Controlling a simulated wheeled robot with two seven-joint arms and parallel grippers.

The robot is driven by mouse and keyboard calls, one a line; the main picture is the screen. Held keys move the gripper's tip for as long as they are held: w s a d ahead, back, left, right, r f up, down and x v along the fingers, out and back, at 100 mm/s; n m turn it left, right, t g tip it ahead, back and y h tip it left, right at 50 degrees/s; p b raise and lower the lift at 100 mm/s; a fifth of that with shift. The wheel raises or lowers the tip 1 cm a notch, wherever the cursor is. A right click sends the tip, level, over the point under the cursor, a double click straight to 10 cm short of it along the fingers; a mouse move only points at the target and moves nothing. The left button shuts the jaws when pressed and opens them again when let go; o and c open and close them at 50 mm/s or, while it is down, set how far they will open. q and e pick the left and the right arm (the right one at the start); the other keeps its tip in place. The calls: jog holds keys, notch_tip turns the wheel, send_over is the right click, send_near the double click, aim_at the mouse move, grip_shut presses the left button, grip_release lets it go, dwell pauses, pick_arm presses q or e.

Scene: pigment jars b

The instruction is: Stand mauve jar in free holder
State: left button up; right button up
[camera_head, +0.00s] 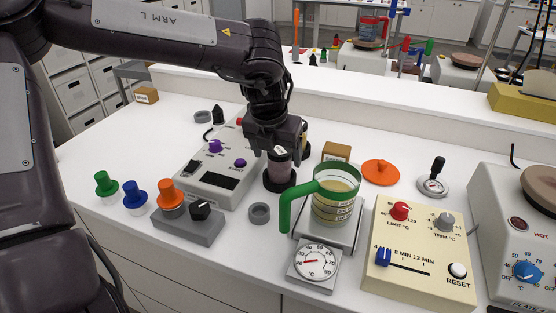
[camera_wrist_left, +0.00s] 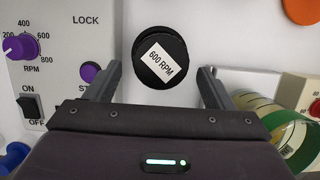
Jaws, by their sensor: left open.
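My left gripper (camera_head: 283,150) is open right at the jar's top. In the left wrist view its two fingers (camera_wrist_left: 161,70) are spread to either side of the jar, with gaps visible. A small empty grey ring holder (camera_head: 260,212) lies in front of the jar; another grey ring (camera_head: 203,116) lies behind the mixer. My right gripper is out of view.
The mixer box (camera_head: 213,183) is left of the jar. A green-handled beaker (camera_head: 334,200) stands close on the right, with a dial gauge (camera_head: 316,262) in front. Green, blue and orange knobbed pieces and a grey switch box (camera_head: 187,229) sit front left. The back-left table is mostly clear.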

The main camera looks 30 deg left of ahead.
pick_arm(q)
jog(key=v, duration=0.4)
jog(key=shift+s+r, duration=0.1)
jog(key=shift+r, duration=0.15)
